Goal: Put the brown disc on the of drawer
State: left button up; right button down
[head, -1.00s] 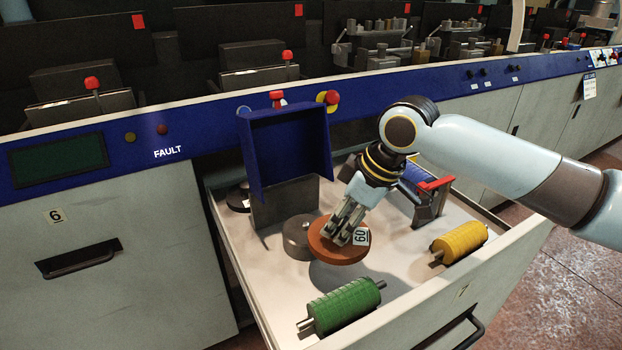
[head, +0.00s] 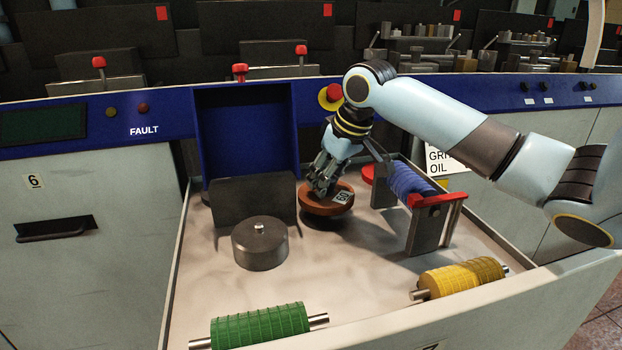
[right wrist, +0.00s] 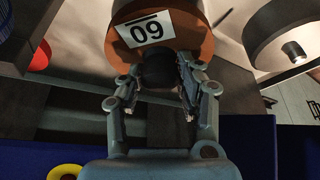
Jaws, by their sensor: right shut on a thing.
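The brown disc (head: 328,199) has a white label reading 60. My right gripper (head: 322,183) is shut on it from above, inside the open drawer (head: 235,310). In the right wrist view the fingers (right wrist: 160,88) close on a dark knob at the middle of the brown disc (right wrist: 190,55). In the head view the disc sits just above a dark round shape; I cannot tell whether it touches it or the drawer floor. My left gripper is not in view.
A grey metal cylinder (head: 260,243) stands left of the disc. A blue roller stand with red ends (head: 430,200) is to its right. Green (head: 260,325) and yellow (head: 460,277) rollers lie near the drawer front. A blue upright panel (head: 246,130) stands behind.

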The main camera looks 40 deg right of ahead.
jog(key=w+d, duration=0.1)
jog(key=w, duration=0.1)
jog(key=w+d, duration=0.1)
jog(key=w, duration=0.2)
jog(key=w+d+b, duration=0.1)
jog(key=w+d, duration=0.1)
jog(key=shift+w+f, duration=0.1)
jog(key=shift+w, duration=0.05)
jog(key=w, duration=0.1)
jog(key=w+d, duration=0.1)
jog(key=w+d+b, duration=0.1)
jog(key=shift+w, duration=0.4)
jog(key=shift+d+f, duration=0.1)
jog(key=shift+f, duration=0.25)
notch_tip(320, 180, down, 3)
jog(key=shift+r+b, duration=0.1)
jog(key=shift+b, duration=0.2)
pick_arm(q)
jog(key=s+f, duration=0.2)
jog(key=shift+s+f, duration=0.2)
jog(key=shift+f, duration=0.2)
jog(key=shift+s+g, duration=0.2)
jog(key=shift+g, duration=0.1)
pick_arm(e)
jog(key=c, duration=0.9)
grip_release()
